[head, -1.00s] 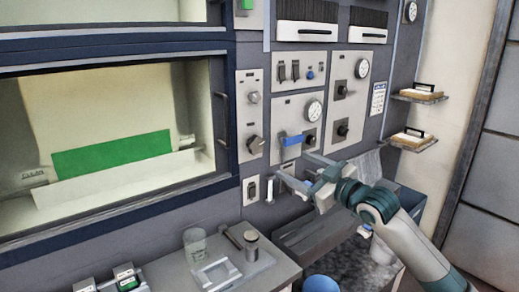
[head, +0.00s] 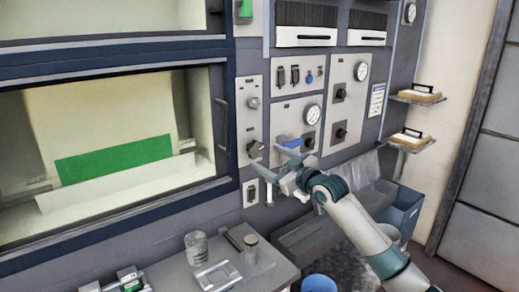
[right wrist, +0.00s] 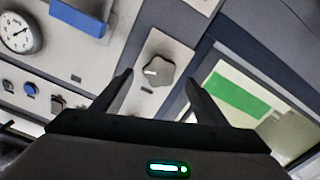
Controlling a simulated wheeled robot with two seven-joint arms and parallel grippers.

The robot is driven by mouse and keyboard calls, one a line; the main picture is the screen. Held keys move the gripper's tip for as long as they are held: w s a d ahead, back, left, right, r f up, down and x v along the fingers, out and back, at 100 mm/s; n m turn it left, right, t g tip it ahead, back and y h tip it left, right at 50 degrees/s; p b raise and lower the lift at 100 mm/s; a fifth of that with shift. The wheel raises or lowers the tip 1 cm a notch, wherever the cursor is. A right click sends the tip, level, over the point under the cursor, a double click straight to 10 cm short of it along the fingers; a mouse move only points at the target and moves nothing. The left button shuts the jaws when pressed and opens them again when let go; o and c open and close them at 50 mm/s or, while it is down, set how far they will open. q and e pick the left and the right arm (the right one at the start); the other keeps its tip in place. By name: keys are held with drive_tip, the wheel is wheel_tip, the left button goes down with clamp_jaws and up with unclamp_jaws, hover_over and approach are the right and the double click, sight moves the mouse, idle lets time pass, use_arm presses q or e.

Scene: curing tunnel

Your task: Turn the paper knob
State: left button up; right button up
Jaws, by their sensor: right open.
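A grey lobed knob (right wrist: 158,70) with a pale pointer mark shows on a light panel in the right wrist view, between the fingertip lines. In the head view this knob (head: 257,147) sits low on the narrow panel beside the oven window. I cannot read a label naming it the paper knob. My right gripper (head: 266,158) is open and empty, just in front of and below the knob in the head view. Its two dark fingers (right wrist: 159,78) straddle the knob in the wrist view, apparently short of it. My left gripper is not in view.
A blue handle (head: 289,146) juts from the neighbouring panel, close to my right gripper. A smaller knob (head: 254,103) is above the lobed one, and a switch (head: 251,192) is below. A glass beaker (head: 196,247) stands on the counter (head: 255,283).

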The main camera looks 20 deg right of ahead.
sight(258, 151)
drive_tip(key=shift+p+x, duration=0.65)
drive_tip(key=shift+x, duration=2.05)
drive_tip(key=c, duration=1.1)
